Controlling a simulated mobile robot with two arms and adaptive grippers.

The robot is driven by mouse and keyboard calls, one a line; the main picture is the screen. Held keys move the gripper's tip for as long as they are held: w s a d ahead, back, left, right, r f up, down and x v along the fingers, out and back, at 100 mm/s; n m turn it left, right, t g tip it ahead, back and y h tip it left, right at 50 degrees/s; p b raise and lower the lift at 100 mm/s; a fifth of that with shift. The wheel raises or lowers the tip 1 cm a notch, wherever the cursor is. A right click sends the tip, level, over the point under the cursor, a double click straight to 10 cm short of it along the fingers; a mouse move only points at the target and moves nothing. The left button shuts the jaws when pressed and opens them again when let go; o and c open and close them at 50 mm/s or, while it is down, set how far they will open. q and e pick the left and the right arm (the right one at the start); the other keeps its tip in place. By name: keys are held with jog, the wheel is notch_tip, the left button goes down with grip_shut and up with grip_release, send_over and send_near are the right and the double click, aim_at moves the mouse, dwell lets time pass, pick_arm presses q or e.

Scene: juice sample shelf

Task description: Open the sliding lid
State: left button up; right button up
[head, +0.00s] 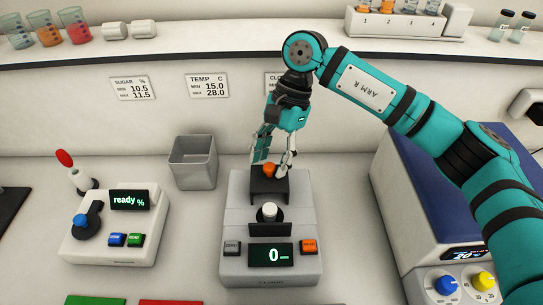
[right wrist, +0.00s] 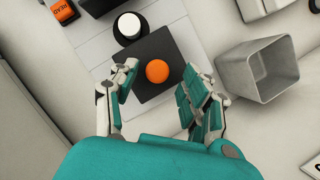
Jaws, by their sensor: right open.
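The dark sliding lid (head: 258,188) with an orange knob (head: 269,170) lies on the rear part of a grey instrument (head: 236,205). In the right wrist view the lid (right wrist: 172,47) is a dark square plate, and its orange knob (right wrist: 157,71) shows between my fingers. My right gripper (head: 270,166) is open and points down over the lid, with one finger on each side of the knob. In the right wrist view the gripper (right wrist: 158,72) shows a gap between each finger and the knob. My left gripper is not in view.
A white round knob (head: 269,211) stands on the instrument in front of the lid, above a display reading 0 (head: 271,255). A grey open bin (head: 193,162) stands to the left. A white device reading ready (head: 115,225) is front left, and a blue-topped machine (head: 405,185) is right.

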jog(key=shift+r, duration=0.1)
jog(key=shift+d+r, duration=0.1)
jog(key=shift+r, duration=0.15)
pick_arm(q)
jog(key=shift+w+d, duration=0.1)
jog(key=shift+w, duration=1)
pick_arm(e)
jog(key=v, duration=1.1)
jog(key=shift+w, duration=0.15)
